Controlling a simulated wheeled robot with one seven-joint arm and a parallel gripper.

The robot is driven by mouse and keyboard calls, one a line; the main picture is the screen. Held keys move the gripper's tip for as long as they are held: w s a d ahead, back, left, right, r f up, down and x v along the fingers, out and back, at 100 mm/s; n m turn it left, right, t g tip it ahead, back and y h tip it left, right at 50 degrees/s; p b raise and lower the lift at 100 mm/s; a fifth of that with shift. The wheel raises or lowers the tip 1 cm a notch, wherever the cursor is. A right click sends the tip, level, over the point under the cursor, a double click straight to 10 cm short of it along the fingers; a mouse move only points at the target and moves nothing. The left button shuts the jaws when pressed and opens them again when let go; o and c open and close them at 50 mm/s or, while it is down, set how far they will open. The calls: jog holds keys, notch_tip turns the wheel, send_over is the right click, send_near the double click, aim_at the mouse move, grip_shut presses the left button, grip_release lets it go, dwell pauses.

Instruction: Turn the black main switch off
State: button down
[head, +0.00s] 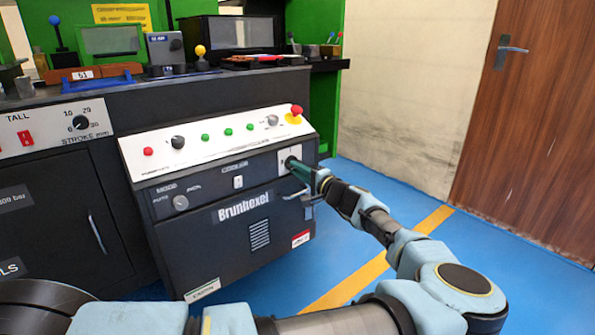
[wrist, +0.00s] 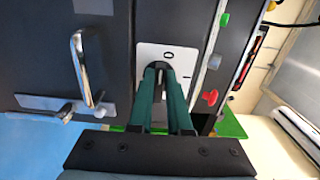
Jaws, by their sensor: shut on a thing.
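The black main switch sits on a light plate (head: 284,155) at the upper right of the machine's front panel. The plate also shows in the wrist view (wrist: 181,53), with a "0" mark on it. My gripper (head: 291,163) has its green fingers at this plate, and in the wrist view its fingertips (wrist: 160,68) meet close together over the plate's middle. The gripper is shut on the switch. The fingertips hide most of the switch, so its exact angle cannot be told.
A red emergency button (head: 296,110) on a yellow base stands above the plate. The white sloped panel (head: 215,142) carries green and red buttons. A metal handle (wrist: 84,70) sticks out beside the plate in the wrist view. Blue floor is clear at the right.

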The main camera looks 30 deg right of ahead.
jog(key=c, duration=0.9)
grip_release()
jog(key=shift+o, duration=0.2)
jog(key=shift+s, duration=0.15)
jog(key=s+d+p, duration=0.1)
jog(key=s+d, duration=0.1)
jog(key=s, duration=0.8)
jog(key=shift+s+p, duration=0.2)
jog(key=shift+p, duration=0.15)
